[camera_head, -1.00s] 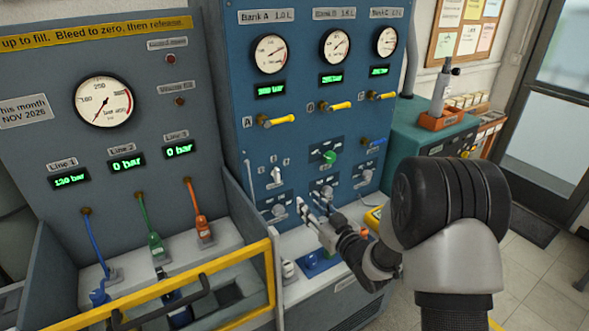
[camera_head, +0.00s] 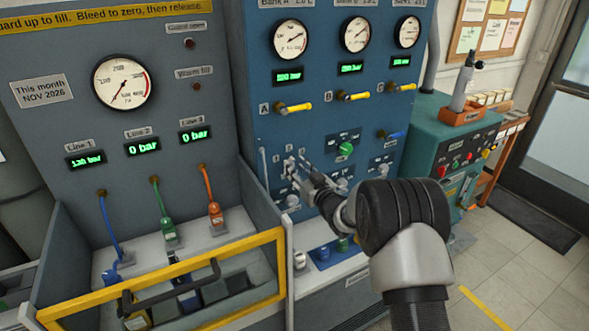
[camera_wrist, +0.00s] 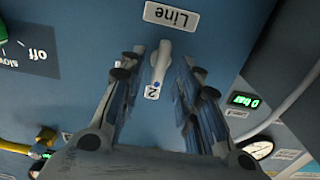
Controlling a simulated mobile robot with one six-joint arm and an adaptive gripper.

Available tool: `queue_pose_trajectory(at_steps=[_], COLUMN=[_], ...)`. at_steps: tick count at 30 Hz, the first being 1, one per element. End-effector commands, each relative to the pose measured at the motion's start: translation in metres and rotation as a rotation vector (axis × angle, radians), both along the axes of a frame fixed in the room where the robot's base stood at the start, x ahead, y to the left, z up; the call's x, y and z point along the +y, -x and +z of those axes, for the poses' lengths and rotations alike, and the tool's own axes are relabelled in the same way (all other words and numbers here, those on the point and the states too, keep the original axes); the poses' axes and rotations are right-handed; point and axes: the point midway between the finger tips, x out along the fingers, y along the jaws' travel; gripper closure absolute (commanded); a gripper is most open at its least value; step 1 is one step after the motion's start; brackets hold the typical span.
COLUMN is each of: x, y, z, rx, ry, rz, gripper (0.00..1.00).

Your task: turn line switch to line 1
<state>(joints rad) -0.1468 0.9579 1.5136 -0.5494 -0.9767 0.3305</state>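The line switch (camera_wrist: 160,62) is a pale grey lever knob on the blue panel in the wrist view. The "Line" label (camera_wrist: 172,16) appears upside down beside one end of it, and the "2" label (camera_wrist: 152,91) lies by its other end. My gripper (camera_wrist: 164,60) is open, with one finger on each side of the knob and gaps visible between. In the head view my gripper (camera_head: 298,166) reaches the lower left of the blue panel (camera_head: 255,90), over the switch, which it partly hides. The setting is hard to read there.
A green knob (camera_head: 346,149) with slow/off marks is right of the switch. Yellow bank handles (camera_head: 294,107) stick out above. A yellow-framed guard (camera_head: 165,275) stands at lower left, before the blue, green and orange hoses. Line 1's display (camera_head: 85,160) is lit near 130 bar.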

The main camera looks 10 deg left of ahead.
Motion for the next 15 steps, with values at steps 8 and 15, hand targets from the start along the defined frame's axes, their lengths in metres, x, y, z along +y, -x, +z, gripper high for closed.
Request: queue_pose_trajectory(at_steps=[8, 15], x=[0.0099, 0.0099], y=[-0.0144, -0.0147], z=[0.0001, 0.0003], rx=[0.0, 0.0], ry=[0.0, 0.0], rz=[0.0, 0.0], gripper=[0.69, 0.69])
